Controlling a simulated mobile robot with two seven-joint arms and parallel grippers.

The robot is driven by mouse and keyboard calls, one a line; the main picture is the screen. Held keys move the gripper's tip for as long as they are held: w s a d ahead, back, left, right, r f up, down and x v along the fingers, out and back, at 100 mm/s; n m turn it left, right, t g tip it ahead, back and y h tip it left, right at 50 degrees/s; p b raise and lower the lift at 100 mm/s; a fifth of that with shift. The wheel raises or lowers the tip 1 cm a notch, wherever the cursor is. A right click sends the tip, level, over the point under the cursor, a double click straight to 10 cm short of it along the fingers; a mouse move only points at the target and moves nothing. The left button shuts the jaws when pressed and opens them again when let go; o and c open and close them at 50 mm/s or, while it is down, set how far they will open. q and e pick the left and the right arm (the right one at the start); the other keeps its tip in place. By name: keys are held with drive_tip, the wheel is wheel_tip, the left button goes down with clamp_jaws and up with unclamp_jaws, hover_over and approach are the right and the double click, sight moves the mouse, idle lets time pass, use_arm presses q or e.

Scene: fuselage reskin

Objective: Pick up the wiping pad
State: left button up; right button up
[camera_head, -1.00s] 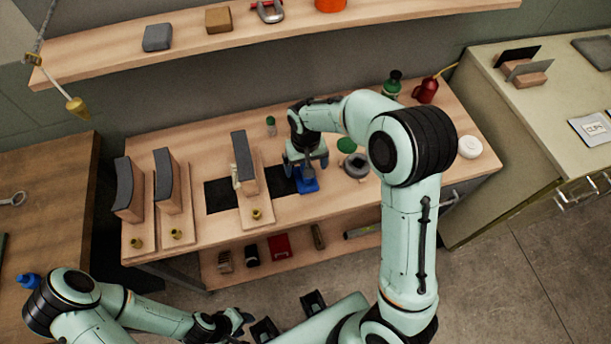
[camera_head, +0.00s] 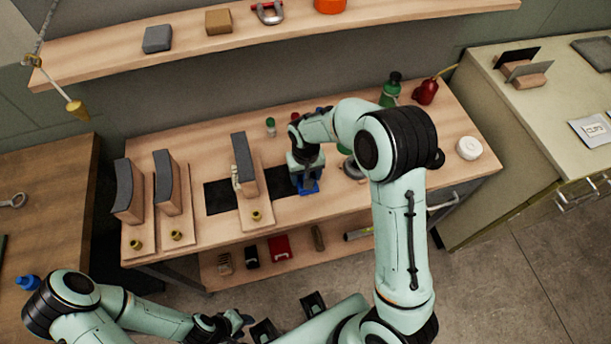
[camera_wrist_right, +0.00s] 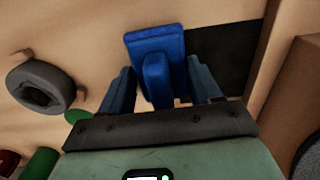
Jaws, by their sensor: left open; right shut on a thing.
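The wiping pad (camera_head: 309,187) is a blue block on the workbench, at the right end of a black mat. In the right wrist view the pad (camera_wrist_right: 156,43) shows its flat blue base and an upright blue handle. My right gripper (camera_wrist_right: 158,88) points down over it, shut on the handle between its two fingers. In the head view the right hand hides much of the pad, and I cannot tell whether it is clear of the bench. My left gripper (camera_head: 236,322) is open and empty, low in front of the bench.
Wooden stands with curved grey-faced blocks (camera_head: 247,170) are left of the pad. A dark ring (camera_wrist_right: 42,88) lies beside it. A green bottle (camera_head: 391,90), red can (camera_head: 426,92) and white disc (camera_head: 469,148) are farther right. A shelf (camera_head: 300,22) runs above the bench.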

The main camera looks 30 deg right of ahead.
drive_tip(key=shift+r, duration=0.1)
use_arm(q)
drive_tip(key=shift+w+r+p, duration=0.4)
drive_tip(key=shift+r+p, duration=0.1)
drive_tip(key=shift+r, duration=0.1)
drive_tip(key=shift+w+r+p, duration=0.35)
drive_tip(key=shift+r+p, duration=0.1)
drive_tip(key=shift+r, duration=0.15)
use_arm(e)
wheel_tip(320, 180, up, 20)
drive_tip(key=shift+o, duration=0.7)
